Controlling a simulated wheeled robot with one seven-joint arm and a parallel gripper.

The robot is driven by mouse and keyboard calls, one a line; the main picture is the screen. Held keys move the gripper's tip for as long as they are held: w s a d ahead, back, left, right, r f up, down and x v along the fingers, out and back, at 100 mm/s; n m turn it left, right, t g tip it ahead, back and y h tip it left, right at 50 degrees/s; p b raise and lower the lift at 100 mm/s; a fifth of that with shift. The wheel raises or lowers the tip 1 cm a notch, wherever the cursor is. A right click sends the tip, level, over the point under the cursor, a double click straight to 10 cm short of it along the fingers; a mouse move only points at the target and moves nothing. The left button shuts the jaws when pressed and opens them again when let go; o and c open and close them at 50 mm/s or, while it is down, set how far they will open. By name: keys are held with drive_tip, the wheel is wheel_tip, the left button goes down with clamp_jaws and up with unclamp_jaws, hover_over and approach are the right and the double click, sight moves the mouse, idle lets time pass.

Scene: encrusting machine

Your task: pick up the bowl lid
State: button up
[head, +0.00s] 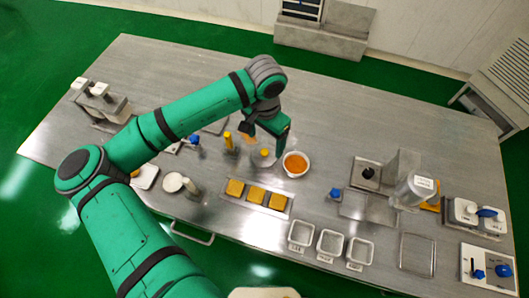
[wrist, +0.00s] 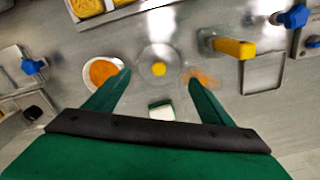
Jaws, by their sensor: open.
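The bowl lid (wrist: 158,69) is a clear round disc with a yellow knob, lying on the steel table. It also shows in the head view (head: 265,157), just left of the bowl and partly hidden by my arm. My gripper (wrist: 158,78) is open, its green fingers apart on either side of the knob in the wrist view and touching nothing that I can make out. In the head view my gripper (head: 266,141) reaches down over the lid. A white bowl (head: 295,164) with orange contents is beside the lid; it shows left of the left finger in the wrist view (wrist: 98,70).
A yellow-handled tool (wrist: 235,47) stands to the right in the wrist view. An orange patch (wrist: 200,77) is beside the right finger. A tray with yellow blocks (head: 255,196) lies in front. Bare table (head: 340,125) is behind and right of the bowl.

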sight(265, 151)
drive_tip(key=shift+s+a+f, duration=0.1)
drive_tip(key=shift+s+f, duration=0.05)
drive_tip(key=shift+f, duration=1.2)
drive_tip(key=shift+s+f, duration=0.1)
drive_tip(key=shift+f, duration=1.25)
drive_tip(key=c, duration=0.8)
